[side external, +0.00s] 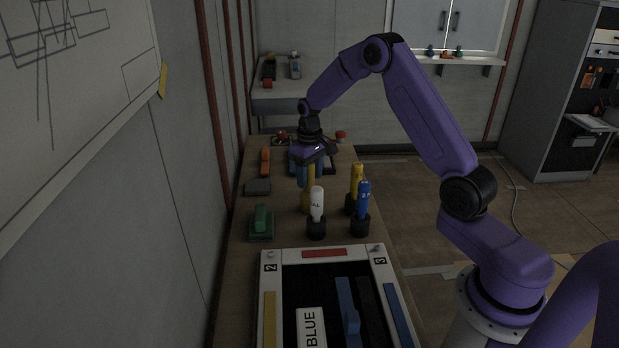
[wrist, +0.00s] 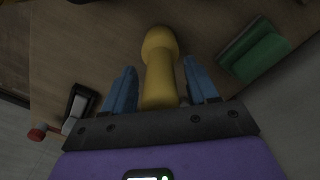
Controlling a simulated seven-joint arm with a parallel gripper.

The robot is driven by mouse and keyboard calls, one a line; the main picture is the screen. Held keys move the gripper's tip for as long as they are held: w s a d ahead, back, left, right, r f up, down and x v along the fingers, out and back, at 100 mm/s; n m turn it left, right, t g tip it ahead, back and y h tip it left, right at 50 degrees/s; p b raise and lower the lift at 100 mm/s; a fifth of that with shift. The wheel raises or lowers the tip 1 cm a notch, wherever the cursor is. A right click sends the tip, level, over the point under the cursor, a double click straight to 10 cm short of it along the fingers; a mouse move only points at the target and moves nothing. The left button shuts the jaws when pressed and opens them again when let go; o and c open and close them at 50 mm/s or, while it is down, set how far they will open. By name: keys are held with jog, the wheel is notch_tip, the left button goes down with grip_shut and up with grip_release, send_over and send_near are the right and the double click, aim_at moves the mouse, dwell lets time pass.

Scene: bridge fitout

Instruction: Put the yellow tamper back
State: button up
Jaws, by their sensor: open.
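The yellow tamper (wrist: 160,72) stands on the table between my fingers, with its wider rounded end away from the palm in the wrist view. In the side view the tamper (side external: 308,196) shows below my gripper, partly hidden by the fingers and the white marker. My gripper (side external: 311,172) is open, and its blue fingers flank the tamper. The wrist view shows my gripper (wrist: 159,80) with a gap on each side of the tamper, so it is not gripped.
A white marker (side external: 317,203), a blue marker (side external: 363,198) and a yellow marker (side external: 357,178) stand in dark holders close by. A green block (side external: 261,222) and grey block (side external: 257,187) lie left. A framed board (side external: 324,253) fills the front.

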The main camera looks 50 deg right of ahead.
notch_tip(320, 180, up, 11)
jog(key=shift+r, duration=0.1)
jog(key=shift+s+a, duration=0.1)
jog(key=shift+a, duration=0.3)
jog(key=s+a+r+n, duration=0.3)
jog(key=s+a+n, duration=0.3)
jog(key=s+a, duration=1.05)
jog(key=s+f+n, duration=0.2)
jog(key=s+n, duration=0.4)
jog(key=s, duration=1.5)
jog(key=shift+s+n, duration=0.2)
jog(key=shift+n, duration=0.1)
